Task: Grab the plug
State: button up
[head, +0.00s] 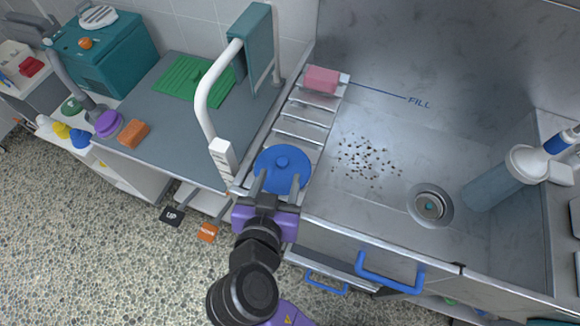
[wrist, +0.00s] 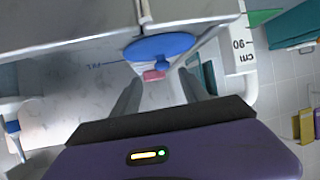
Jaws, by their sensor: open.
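The plug is a round blue disc with a small knob (head: 283,160). It lies at the near end of the slatted ledge on the left side of the steel sink. In the wrist view the plug (wrist: 160,45) is ahead of the fingers, its knob hanging toward the gap between them. My gripper (head: 278,179) is open and empty, with its fingers overlapping the plug's near edge in the head view. In the wrist view my gripper (wrist: 160,78) has a clear gap between its fingers. I cannot tell whether they touch the plug.
A pink block (head: 321,79) sits at the ledge's far end. The sink holds dark specks (head: 366,162), a drain (head: 430,205) and a grey-blue cylinder (head: 492,183). A white rail (head: 207,92) rises left of the ledge. A blue handle (head: 388,277) is on the front.

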aim_at(282, 164)
jog(key=shift+a+p+x, duration=0.1)
jog(key=shift+p+x, duration=0.3)
jog(key=shift+x, duration=1.5)
jog(key=shift+a+p+x, duration=0.15)
jog(key=shift+p+x, duration=0.25)
jog(key=shift+x, duration=1.5)
grip_shut()
